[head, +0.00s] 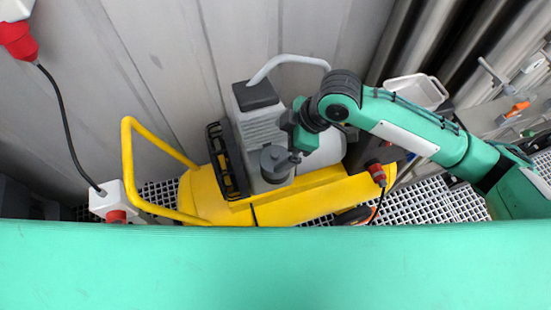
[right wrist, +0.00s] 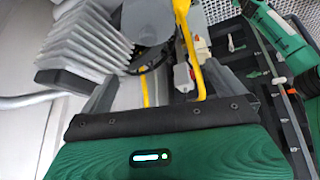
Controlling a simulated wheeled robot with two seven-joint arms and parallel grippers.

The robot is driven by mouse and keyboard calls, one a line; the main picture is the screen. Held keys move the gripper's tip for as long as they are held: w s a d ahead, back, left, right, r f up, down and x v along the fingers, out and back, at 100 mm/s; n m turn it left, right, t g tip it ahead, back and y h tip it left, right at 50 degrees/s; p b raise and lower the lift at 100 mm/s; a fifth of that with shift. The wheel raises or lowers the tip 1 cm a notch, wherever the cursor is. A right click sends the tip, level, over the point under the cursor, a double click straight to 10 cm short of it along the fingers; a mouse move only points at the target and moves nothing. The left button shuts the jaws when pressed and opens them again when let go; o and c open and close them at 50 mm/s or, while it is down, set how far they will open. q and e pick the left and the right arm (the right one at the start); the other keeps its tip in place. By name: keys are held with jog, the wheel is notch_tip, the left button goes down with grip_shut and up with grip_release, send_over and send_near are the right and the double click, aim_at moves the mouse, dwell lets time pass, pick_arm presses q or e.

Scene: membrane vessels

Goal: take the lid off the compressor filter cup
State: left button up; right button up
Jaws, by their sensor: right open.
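The filter cup (head: 273,174) is a grey cylinder on the front of the yellow compressor (head: 300,205). Its round, darker grey lid (head: 272,155) sits on top of it. In the right wrist view a round grey top, which looks like the lid (right wrist: 145,20), shows at the upper middle, beyond the fingers. My right gripper (head: 294,157) is at the right side of the lid in the head view. In the right wrist view its fingers (right wrist: 160,85) are apart with nothing held between them. Whether a fingertip touches the lid I cannot tell. My left gripper is not in view.
The ribbed grey motor block (head: 260,125) and a black grille (head: 228,160) stand close to the cup. A yellow handle (head: 128,165) rises at the left. A white bin (head: 415,90) is at the back right. White grating (head: 450,200) covers the floor.

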aim_at(274, 159)
jog(key=shift+n+g+h, duration=0.4)
jog(key=shift+h, duration=0.3)
jog(key=f, duration=0.3)
jog(key=w+f+p, duration=0.1)
jog(key=f, duration=0.2)
jog(key=shift+w+f, duration=0.2)
jog(key=shift+f, duration=0.05)
jog(key=p+x, duration=0.2)
jog(key=x, duration=0.2)
jog(key=shift+w+a, duration=0.1)
jog(key=shift+a, duration=0.15)
jog(key=shift+a+f, duration=0.15)
jog(key=shift+f, duration=0.3)
jog(key=c, duration=1)
